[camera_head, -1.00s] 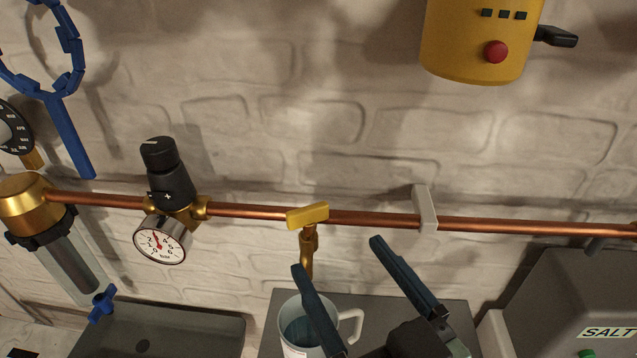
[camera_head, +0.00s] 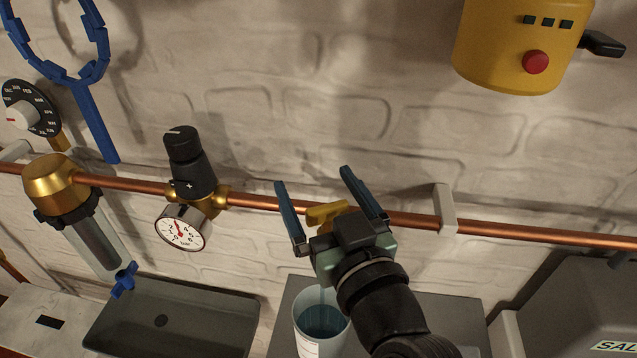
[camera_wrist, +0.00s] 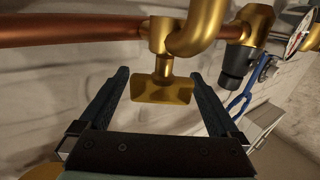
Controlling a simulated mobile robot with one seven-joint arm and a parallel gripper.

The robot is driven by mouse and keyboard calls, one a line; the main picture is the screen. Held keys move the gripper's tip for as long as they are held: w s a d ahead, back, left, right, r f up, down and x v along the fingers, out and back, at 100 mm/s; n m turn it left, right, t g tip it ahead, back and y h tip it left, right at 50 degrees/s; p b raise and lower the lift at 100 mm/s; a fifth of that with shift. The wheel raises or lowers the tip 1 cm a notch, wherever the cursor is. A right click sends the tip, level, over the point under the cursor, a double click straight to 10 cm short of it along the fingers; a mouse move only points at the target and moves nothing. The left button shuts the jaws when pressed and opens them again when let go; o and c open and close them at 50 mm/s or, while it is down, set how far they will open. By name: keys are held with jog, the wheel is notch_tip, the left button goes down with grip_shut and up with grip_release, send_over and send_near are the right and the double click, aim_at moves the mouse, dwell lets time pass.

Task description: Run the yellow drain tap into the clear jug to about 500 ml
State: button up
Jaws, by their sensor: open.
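The yellow drain tap handle (camera_head: 326,214) sits on the copper pipe, partly hidden by my gripper (camera_head: 312,180) in the head view. In the wrist view the tap handle (camera_wrist: 162,91) lies between the two fingers of my gripper (camera_wrist: 160,76), with a gap on each side. My gripper is open and holds nothing. The clear jug (camera_head: 307,342) stands below the tap on a grey surface and has bluish water in it. My wrist hides its right side and handle. I cannot read its level marks or tell for certain whether water is flowing.
The copper pipe (camera_head: 520,233) runs along the wall, with a pressure gauge (camera_head: 181,228) and a filter housing (camera_head: 95,240) to the left. A grey sink (camera_head: 200,325) lies left of the jug. A grey salt bin (camera_head: 575,300) stands at right.

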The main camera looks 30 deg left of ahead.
jog(key=c, duration=1.4)
jog(key=shift+o, duration=0.2)
jog(key=shift+m+t+h, duration=0.3)
jog(key=shift+h, duration=0.1)
jog(key=m+h+p, duration=0.1)
jog(key=t+h+p, duration=0.1)
jog(key=m+t+h+p, duration=0.1)
jog(key=p, duration=0.1)
jog(key=shift+w+d+r+m, duration=0.2)
jog(key=shift+w+d+m, duration=0.05)
jog(key=shift+m, duration=0.05)
jog(key=h+p, duration=0.1)
jog(key=m+t+h+p, duration=0.1)
jog(key=p, duration=0.1)
jog(key=shift+w+d+m, duration=0.1)
jog(key=shift+d+m, duration=0.1)
jog(key=shift+m, duration=0.1)
jog(key=shift+t+h+p, duration=0.3)
jog(key=shift+h+p, duration=0.1)
jog(key=shift+p, duration=0.2)
jog(key=shift+w+d+f+m+t+h+p, duration=0.15)
jog(key=shift+m+h+p, duration=0.25)
jog(key=shift+p, duration=0.25)
jog(key=shift+s+d+f+m+t+h+p, duration=0.15)
jog(key=shift+m+h+p, duration=0.15)
jog(key=shift+h+p, duration=0.25)
jog(key=shift+w+a, duration=0.1)
